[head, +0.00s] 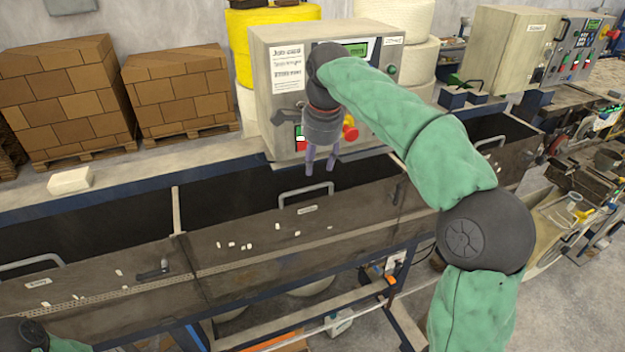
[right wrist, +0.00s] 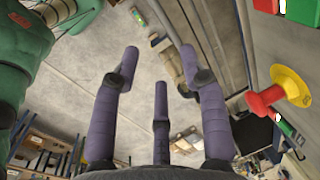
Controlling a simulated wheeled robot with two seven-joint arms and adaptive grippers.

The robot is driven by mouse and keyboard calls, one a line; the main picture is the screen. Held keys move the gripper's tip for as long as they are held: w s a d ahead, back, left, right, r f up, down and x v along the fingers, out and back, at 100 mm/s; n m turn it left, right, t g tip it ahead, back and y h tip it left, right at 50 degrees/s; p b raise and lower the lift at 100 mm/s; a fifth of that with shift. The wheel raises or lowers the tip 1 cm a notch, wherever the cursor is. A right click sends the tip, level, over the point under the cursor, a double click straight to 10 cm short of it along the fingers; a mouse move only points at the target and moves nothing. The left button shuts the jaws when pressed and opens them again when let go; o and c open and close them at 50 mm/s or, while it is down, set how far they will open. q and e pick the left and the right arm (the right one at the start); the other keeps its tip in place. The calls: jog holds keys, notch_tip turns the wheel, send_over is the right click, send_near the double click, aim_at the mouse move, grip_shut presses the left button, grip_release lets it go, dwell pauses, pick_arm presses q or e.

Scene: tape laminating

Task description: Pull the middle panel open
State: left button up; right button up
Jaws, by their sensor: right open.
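The middle panel (head: 265,245) is a brown-grey metal front on the long trough, with a pale bar handle (head: 305,195) at its top edge and a small label below the handle. It looks closed, in line with the panels on both sides. My right gripper (head: 320,170) points down just above and behind the handle, open and empty, apart from it as far as I can tell. In the right wrist view its purple fingers (right wrist: 158,72) are spread with nothing between them. Part of my left arm shows at the bottom left; its gripper is out of the picture.
A control box (head: 275,75) with a red-yellow knob (head: 349,128) stands close behind my right gripper; the knob also shows in the right wrist view (right wrist: 275,95). The left panel (head: 90,285) has its own handle (head: 32,262). Small white pieces (head: 248,245) dot the panels. Stacked boxes stand behind.

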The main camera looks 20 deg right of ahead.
aim_at(313, 188)
jog(key=x, duration=0.7)
jog(key=shift+w+f, duration=0.3)
jog(key=shift+w, duration=0.15)
jog(key=shift+x, duration=0.8)
grip_shut()
